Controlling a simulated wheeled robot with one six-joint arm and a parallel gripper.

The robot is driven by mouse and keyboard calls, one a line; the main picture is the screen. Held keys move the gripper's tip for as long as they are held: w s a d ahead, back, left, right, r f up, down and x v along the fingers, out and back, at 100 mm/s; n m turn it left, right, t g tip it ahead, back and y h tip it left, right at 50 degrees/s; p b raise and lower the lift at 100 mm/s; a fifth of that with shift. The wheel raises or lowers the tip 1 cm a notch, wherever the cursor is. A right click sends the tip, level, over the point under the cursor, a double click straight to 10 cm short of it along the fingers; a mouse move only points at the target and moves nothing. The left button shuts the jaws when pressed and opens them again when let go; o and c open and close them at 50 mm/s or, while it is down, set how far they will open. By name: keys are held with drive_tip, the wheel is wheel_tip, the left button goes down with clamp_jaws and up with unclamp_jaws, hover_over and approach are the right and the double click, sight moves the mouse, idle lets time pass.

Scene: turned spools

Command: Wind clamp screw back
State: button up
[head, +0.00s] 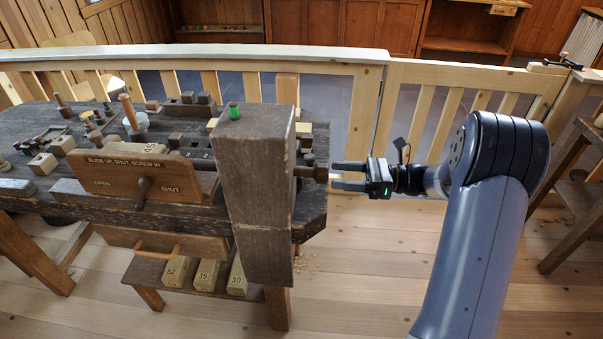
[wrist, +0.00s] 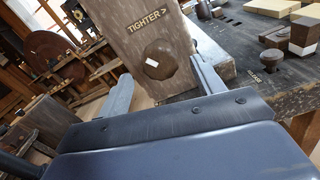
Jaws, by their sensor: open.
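The clamp screw (head: 308,172) sticks out of the right side of a tall dark wooden post (head: 258,200). Its round brown knob (wrist: 160,58) has a small white mark and sits below the words "TIGHTER >" in the wrist view. My gripper (head: 333,176) is open, its fingers pointing left with their tips close to the knob. In the wrist view the two fingers (wrist: 165,80) stand on either side of the knob, the left one further out. I cannot tell whether either finger touches it.
A wooden plate (head: 150,178) reading "SLIDE UP, SHUT, SCREW IN", with a crank handle (head: 142,192), fronts the dark bench (head: 55,205). Numbered blocks (head: 206,274) lie on the shelf below. A pale railing (head: 380,68) runs behind.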

sight(309, 177)
drive_tip(key=a, duration=0.8)
drive_tip(key=shift+w, duration=0.15)
drive_tip(key=c, duration=1)
